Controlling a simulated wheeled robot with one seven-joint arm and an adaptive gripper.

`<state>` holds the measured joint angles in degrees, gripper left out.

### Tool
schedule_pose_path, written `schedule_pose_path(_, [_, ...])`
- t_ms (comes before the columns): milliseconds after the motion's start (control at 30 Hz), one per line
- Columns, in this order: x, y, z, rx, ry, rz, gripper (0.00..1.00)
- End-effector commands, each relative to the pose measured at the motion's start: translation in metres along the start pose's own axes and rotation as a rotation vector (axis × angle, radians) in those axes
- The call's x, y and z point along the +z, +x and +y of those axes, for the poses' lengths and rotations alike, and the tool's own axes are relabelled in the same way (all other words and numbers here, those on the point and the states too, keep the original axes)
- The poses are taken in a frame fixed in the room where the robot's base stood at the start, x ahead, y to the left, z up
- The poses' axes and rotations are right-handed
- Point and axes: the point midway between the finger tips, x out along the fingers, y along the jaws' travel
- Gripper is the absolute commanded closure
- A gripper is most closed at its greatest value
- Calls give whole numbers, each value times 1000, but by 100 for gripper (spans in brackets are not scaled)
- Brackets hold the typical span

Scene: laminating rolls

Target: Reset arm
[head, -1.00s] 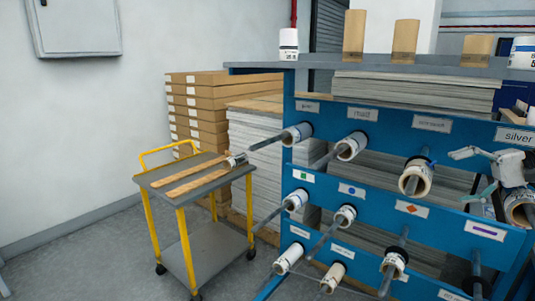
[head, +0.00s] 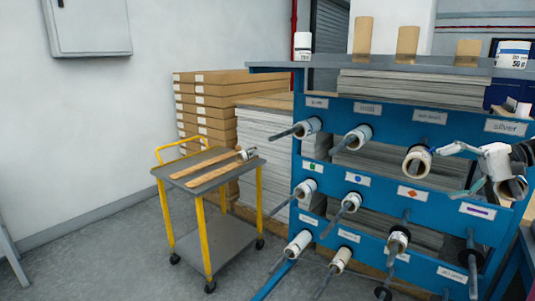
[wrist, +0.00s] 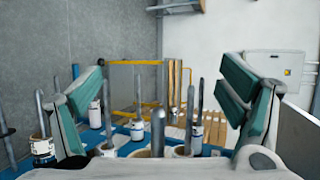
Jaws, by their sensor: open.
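My gripper (head: 453,168) is at the right of the head view, in front of the blue rack (head: 391,192). Its two fingers are spread wide. In the wrist view my gripper (wrist: 160,78) shows teal finger pads far apart with nothing between them. Beyond and below the pads, that view shows the rack's upright-looking pegs and several rolls.
A grey cart (head: 212,248) with yellow posts stands left of the rack, with wooden strips and a roll (head: 246,153) on top. Stacked boxes (head: 205,105) stand behind it. Several pegs (head: 287,132) stick out from the rack. The floor at front left is mostly clear.

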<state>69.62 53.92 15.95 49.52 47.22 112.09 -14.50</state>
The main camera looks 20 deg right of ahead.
Motion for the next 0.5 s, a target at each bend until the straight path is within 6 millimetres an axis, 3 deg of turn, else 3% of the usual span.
schedule_pose_path(267, [4, 33, -25, 84, 13, -28, 11])
schedule_pose_path(500, [19, 79, -58, 206, 17, -59, 11])
